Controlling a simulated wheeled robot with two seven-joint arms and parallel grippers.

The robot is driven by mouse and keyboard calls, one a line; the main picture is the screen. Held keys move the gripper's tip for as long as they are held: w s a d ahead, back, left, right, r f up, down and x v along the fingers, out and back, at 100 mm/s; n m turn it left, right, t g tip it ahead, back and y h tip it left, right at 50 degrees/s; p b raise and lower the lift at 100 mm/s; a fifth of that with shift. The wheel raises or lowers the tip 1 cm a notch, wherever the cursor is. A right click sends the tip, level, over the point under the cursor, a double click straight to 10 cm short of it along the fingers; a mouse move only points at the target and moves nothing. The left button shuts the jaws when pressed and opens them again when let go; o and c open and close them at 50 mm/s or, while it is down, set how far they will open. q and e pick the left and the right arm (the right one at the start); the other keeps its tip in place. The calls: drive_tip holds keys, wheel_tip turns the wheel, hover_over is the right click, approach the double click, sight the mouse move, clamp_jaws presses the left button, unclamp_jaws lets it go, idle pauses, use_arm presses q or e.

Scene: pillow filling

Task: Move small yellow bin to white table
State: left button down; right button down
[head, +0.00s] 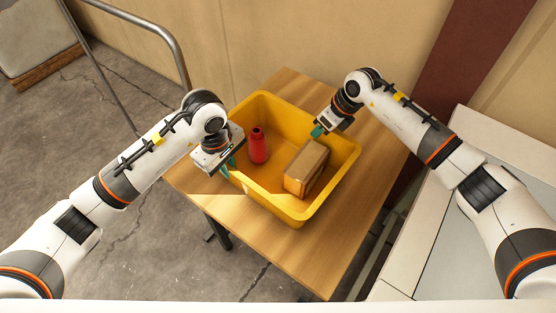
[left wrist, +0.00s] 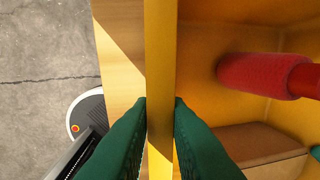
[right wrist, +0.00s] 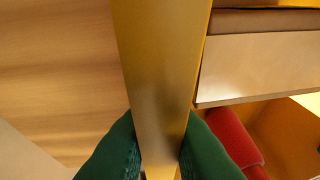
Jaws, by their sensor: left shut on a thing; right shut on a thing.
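The small yellow bin (head: 300,215) stands on a wooden table in the head view. A red bottle (head: 259,146) and a brown cardboard box (head: 306,168) are inside it. My left gripper (head: 228,168) is shut on the bin's left wall; in the left wrist view its green fingers (left wrist: 160,125) straddle the yellow rim (left wrist: 160,50). My right gripper (head: 320,131) is shut on the bin's right wall; in the right wrist view its green fingers (right wrist: 160,140) pinch the rim (right wrist: 160,60). Whether the bin's base touches the table cannot be told.
The wooden table (head: 300,262) has bare top in front of and to the right of the bin. A white surface (head: 423,215) lies to the right, beyond a gap. A metal rail (head: 160,30) stands at the back left. A wall is behind.

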use_arm(q)
drive_tip(key=shift+r, duration=0.2)
use_arm(e)
drive_tip(key=shift+r, duration=0.25)
